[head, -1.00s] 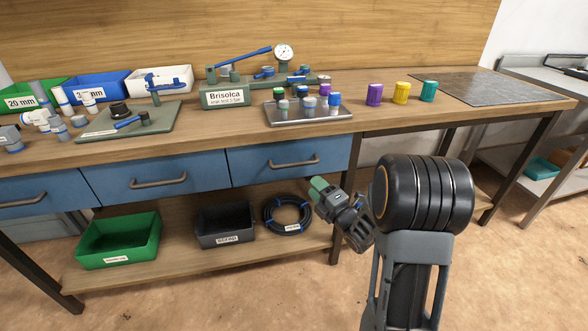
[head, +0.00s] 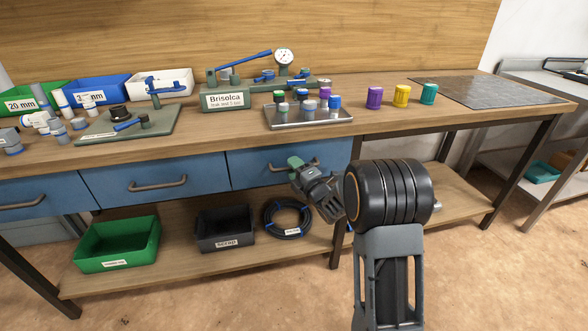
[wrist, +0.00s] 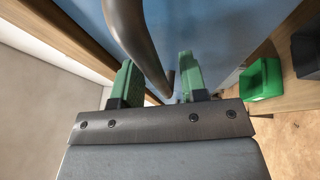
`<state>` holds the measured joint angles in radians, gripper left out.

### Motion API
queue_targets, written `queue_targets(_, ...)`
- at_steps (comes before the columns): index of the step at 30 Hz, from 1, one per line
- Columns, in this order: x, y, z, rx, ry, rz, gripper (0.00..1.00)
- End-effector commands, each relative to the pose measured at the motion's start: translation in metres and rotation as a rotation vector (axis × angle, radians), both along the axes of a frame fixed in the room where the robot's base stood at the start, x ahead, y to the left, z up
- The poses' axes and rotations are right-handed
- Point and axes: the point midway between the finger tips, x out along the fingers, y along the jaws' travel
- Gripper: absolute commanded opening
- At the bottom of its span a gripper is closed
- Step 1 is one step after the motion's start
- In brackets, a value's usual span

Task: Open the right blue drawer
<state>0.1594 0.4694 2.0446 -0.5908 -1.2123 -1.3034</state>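The right blue drawer (head: 248,168) is shut, flush with the blue drawers to its left. Its curved grey handle (head: 278,168) is partly hidden by my gripper (head: 297,166) in the head view. In the wrist view, my gripper (wrist: 157,75) has its two green fingers spread apart. The handle (wrist: 135,40) runs down between them, with its far end near the fingertips. No clear contact shows between the fingers and the bar. The blue drawer front (wrist: 205,30) lies just beyond the handle.
A metal tray (head: 300,122) with several capped pieces and coloured caps stands on the bench top (head: 215,125) above. Below, the lower shelf (head: 180,260) holds a green bin (head: 118,245), a dark bin (head: 225,228) and a coiled black hose (head: 287,220). Open floor lies in front.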

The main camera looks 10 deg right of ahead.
Motion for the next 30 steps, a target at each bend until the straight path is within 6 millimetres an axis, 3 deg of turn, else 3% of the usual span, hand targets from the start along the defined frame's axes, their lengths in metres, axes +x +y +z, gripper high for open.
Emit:
queue_targets(3,-0.0001,0.0001,0.0,0.0,0.0,0.0,0.39)
queue_targets(15,-0.0003,0.0,0.0,0.0,0.0,0.0,0.01)
queue_targets(30,-0.0006,0.0051,-0.0016,0.0,-0.001,0.009,0.0)
